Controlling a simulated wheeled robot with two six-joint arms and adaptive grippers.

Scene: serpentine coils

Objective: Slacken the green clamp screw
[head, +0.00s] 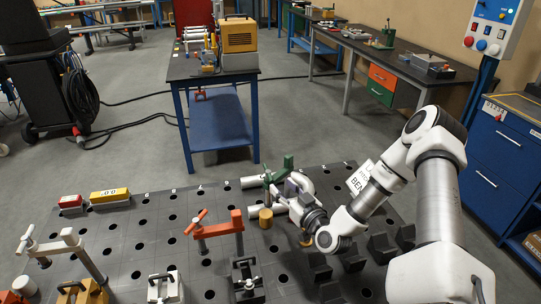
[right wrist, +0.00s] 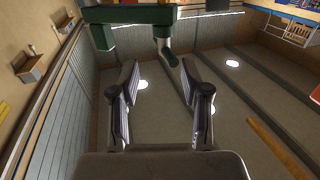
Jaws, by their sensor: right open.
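The green clamp (head: 288,162) stands near the far edge of the dark perforated table in the head view, partly hidden by my right gripper (head: 280,193). In the right wrist view the clamp's green bar (right wrist: 140,14) crosses the top, and the green screw (right wrist: 164,45) hangs down from it. My right gripper (right wrist: 160,78) is open. Its two fingers point toward the screw, one on either side of its line, and the screw end shows near the fingertips; I cannot tell whether they touch it. My left gripper is not in view.
An orange clamp (head: 217,230) stands left of my right gripper. A light metal clamp (head: 62,245) is at the far left. Black blocks (head: 352,257) lie on the right. A red block (head: 70,201) and a yellow block (head: 110,195) sit at the back left.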

